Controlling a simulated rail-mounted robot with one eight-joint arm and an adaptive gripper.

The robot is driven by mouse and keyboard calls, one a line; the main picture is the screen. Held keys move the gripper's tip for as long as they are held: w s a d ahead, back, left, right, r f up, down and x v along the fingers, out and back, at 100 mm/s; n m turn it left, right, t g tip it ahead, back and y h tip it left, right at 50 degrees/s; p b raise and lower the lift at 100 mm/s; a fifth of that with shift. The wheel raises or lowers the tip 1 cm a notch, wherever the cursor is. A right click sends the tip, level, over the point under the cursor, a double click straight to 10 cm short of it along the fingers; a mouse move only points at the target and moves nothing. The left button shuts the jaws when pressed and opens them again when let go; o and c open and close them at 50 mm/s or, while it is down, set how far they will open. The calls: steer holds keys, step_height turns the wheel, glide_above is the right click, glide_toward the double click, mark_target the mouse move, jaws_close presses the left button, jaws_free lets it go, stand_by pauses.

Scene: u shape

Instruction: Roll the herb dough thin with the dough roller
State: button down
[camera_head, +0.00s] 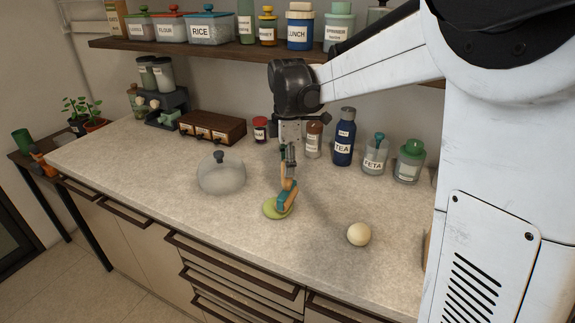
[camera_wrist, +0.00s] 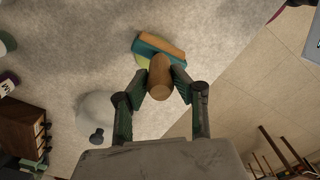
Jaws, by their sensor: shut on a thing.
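The herb dough (camera_head: 271,210) is a green, rounded flat piece on the counter in the head view. Part of it shows beside the roller in the wrist view (camera_wrist: 142,62). The dough roller (camera_head: 286,196) has a wooden handle and a teal and orange head, seen over the dough in the wrist view (camera_wrist: 160,48). My gripper (camera_head: 289,160) is shut on the wooden handle, with a finger on each side of it in the wrist view (camera_wrist: 160,82). The roller head is at the dough and covers part of it; I cannot tell whether they touch.
A clear dome with a dark knob (camera_head: 221,176) stands left of the dough. A cream ball (camera_head: 359,235) lies to the right. A wooden drawer box (camera_head: 213,128), a TEA bottle (camera_head: 344,140) and a FETA jar (camera_head: 375,158) line the back. The front counter is clear.

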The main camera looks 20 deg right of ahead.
steer(key=shift+f+b, duration=0.4)
steer(key=shift+f, duration=0.2)
stand_by(0.4)
stand_by(0.3)
